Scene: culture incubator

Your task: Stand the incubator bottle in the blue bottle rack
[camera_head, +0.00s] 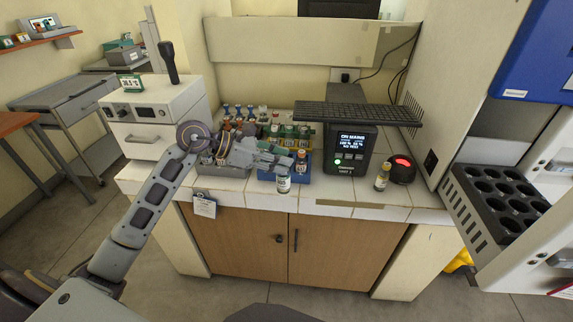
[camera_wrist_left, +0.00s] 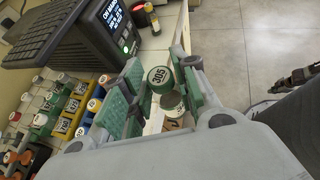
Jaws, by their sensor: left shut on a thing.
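My left gripper (camera_head: 283,163) is shut on the incubator bottle (camera_head: 284,184), a small clear bottle with a white label. The bottle hangs upright just in front of the blue bottle rack (camera_head: 264,176), over the counter's front edge. In the left wrist view, the bottle's green cap (camera_wrist_left: 160,76), marked 305, shows between the fingers (camera_wrist_left: 160,88). The gripper hides part of the rack. An orange-capped bottle (camera_head: 300,159) stands in the rack's right part. My right gripper is not seen in the head view.
Racks of capped bottles (camera_head: 262,128) crowd the counter behind. A dark display unit (camera_head: 350,149) stands right of the rack. Farther right are a yellowish vial (camera_head: 382,177) and a red-lit round device (camera_head: 402,169). A black holed tray (camera_head: 502,198) sits far right. The front tiles (camera_head: 330,190) are clear.

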